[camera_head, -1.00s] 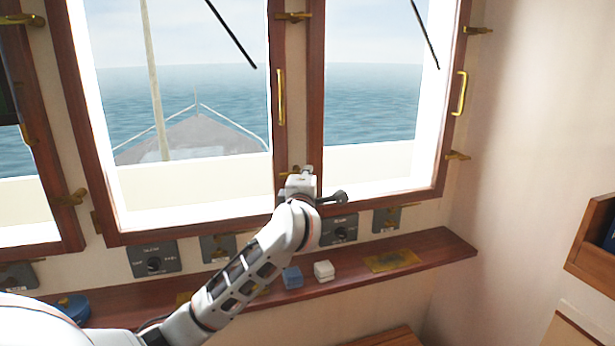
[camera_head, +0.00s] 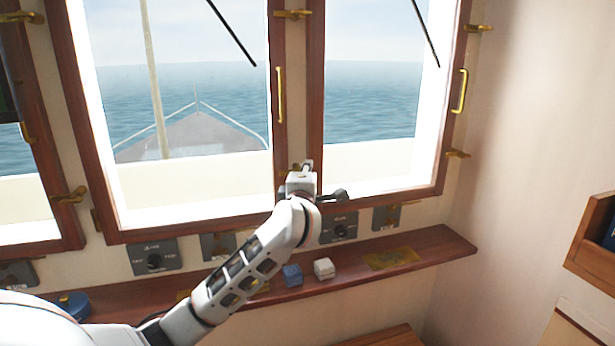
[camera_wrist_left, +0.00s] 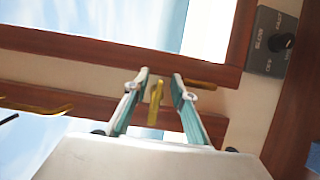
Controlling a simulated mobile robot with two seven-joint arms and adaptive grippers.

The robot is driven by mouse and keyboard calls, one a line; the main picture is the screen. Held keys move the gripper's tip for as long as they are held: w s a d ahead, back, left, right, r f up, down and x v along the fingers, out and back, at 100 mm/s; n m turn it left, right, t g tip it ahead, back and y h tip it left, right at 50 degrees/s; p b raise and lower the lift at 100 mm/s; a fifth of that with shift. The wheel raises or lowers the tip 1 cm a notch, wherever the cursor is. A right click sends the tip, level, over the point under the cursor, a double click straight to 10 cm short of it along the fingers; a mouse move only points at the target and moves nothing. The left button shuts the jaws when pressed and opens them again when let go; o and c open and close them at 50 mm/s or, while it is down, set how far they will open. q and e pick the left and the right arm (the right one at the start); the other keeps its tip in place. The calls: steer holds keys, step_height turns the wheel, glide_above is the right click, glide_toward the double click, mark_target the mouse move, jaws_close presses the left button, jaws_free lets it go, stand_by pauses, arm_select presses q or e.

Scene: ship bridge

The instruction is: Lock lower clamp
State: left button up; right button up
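The lower clamp (camera_wrist_left: 156,103) is a small brass lever on the wall strip between two wood-framed windows. In the left wrist view it stands between the two fingers of my left gripper (camera_wrist_left: 161,77), with a gap visible on each side. A second brass piece (camera_wrist_left: 206,84) lies just beyond the right finger. In the head view my left gripper (camera_head: 304,170) is at the foot of the post between the windows and hides most of the clamp. The fingers are apart. My right gripper is not in view.
An upper brass clamp (camera_head: 293,14) and a brass handle (camera_head: 281,96) are on the post above. Below is a wooden shelf (camera_head: 345,276) with a blue cube (camera_head: 292,275) and a white cube (camera_head: 324,268). Switch panels (camera_head: 153,258) line the wall under the windows.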

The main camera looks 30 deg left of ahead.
arm_select(q)
steer(key=v, duration=1.2)
steer(key=s+f+m+t+y, duration=0.1)
steer(key=s+m+t+y, duration=0.3)
steer(key=s+t, duration=0.1)
steer(key=s+d+f+m+h, duration=0.2)
steer(key=d+f+m+h, duration=0.6)
steer(key=f+m, duration=0.15)
steer(key=s+d+f+m+h, duration=0.2)
steer(key=d+f+m+h, duration=0.6)
steer(key=f, duration=0.3)
steer(key=s+f+m+g, duration=0.2)
steer(key=s+f, duration=0.3)
steer(key=f, duration=0.5)
steer(key=s+a+f+m+g+y, duration=0.1)
steer(key=s+f+g, duration=0.4)
steer(key=f, duration=0.5)
steer(key=s+f+m+g, duration=0.2)
steer(key=s+f, duration=0.4)
steer(key=f, duration=0.5)
steer(key=shift+s+a+m+g+y, duration=0.2)
steer(key=shift+s+m+g+y, duration=0.2)
steer(key=shift+g, duration=0.4)
